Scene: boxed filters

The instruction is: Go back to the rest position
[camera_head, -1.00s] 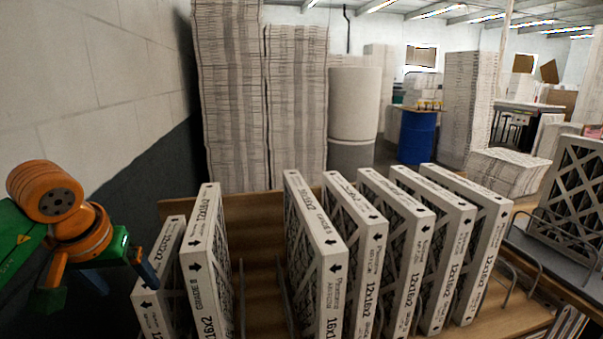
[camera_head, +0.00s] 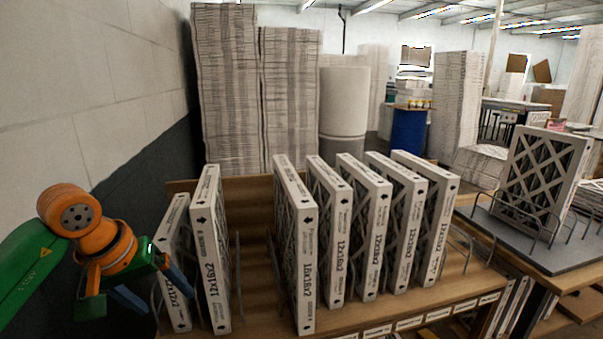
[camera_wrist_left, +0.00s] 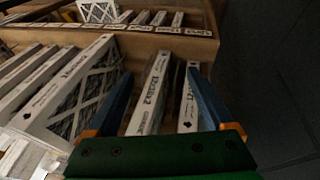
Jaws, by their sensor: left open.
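My left gripper (camera_head: 150,288) is at the lower left of the head view, beside the left end of the filter shelf. Its blue fingers are spread apart. In the left wrist view the open fingers (camera_wrist_left: 160,95) have nothing between their tips, with filters showing beyond them. Two boxed filters (camera_head: 210,250) stand upright at the left of the wooden shelf (camera_head: 255,290). Several more filters (camera_head: 300,245) stand upright in a row to the right, after a gap. My right gripper is not in view.
A grey-topped table (camera_head: 520,245) at the right bears a filter (camera_head: 545,180) upright in a wire rack. A grey wall (camera_head: 150,180) is close on the left. Tall white stacks (camera_head: 225,90) and a blue drum (camera_head: 408,132) stand behind the shelf.

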